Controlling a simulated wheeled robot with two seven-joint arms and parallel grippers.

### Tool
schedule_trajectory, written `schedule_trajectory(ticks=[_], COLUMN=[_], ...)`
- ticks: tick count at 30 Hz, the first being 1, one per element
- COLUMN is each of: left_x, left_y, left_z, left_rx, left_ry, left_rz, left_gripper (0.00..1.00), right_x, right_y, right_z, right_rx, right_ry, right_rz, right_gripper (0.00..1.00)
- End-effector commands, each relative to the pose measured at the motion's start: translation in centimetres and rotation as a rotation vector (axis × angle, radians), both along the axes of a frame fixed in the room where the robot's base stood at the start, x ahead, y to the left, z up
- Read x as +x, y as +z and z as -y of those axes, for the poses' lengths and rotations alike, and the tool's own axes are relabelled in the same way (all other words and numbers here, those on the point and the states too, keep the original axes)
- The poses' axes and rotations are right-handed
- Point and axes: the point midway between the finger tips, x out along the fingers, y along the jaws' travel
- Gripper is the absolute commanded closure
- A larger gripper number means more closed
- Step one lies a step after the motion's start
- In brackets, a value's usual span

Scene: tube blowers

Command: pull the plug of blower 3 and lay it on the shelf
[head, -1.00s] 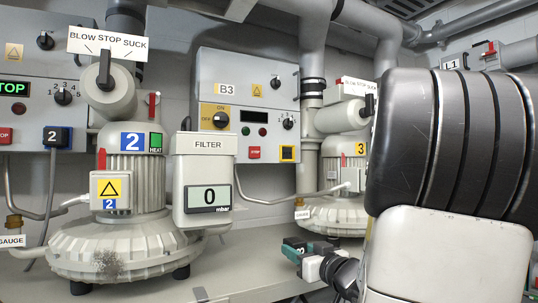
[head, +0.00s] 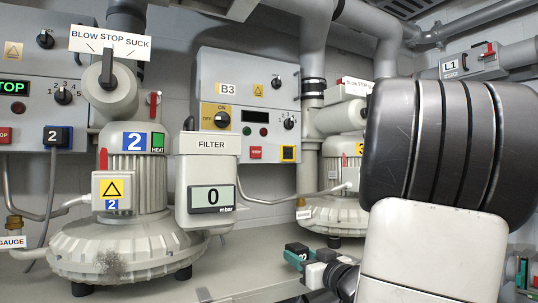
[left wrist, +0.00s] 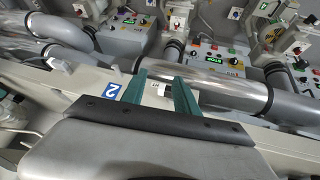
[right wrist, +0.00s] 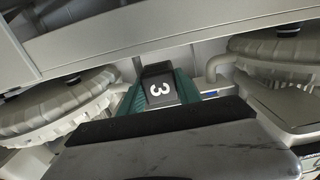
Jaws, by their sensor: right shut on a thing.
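My right gripper (head: 301,256) is low in front of blower 3, over the front part of the shelf (head: 235,275). It is shut on a black plug (right wrist: 160,88) marked 3, seen between the teal fingers in the right wrist view. Blower 3 (head: 335,213) stands at the back right, partly hidden by my right arm. I cannot tell whether the plug touches the shelf. My left gripper (left wrist: 160,90) shows in the left wrist view with its fingers apart and nothing held.
Blower 2 (head: 135,190) and the filter box (head: 205,180) stand left of my right gripper. Plug 2 (head: 57,137) sits in the left panel. The shelf is bare between blower 2 and my right gripper. Pipes (head: 312,120) run up behind.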

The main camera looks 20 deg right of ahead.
Motion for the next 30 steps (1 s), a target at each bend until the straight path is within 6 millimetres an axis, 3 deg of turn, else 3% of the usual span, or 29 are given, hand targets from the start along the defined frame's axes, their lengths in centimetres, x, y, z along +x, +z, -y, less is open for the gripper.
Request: schedule_trajectory(ticks=[30], left_x=[0.0], left_y=[0.0], left_z=[0.0], left_rx=[0.0], left_ry=[0.0], left_rz=[0.0], left_gripper=[0.64], right_x=[-0.4], right_y=[-1.5], right_z=[1.0], right_rx=[0.0], right_ry=[0.003], right_rz=[0.0], right_gripper=[1.0])
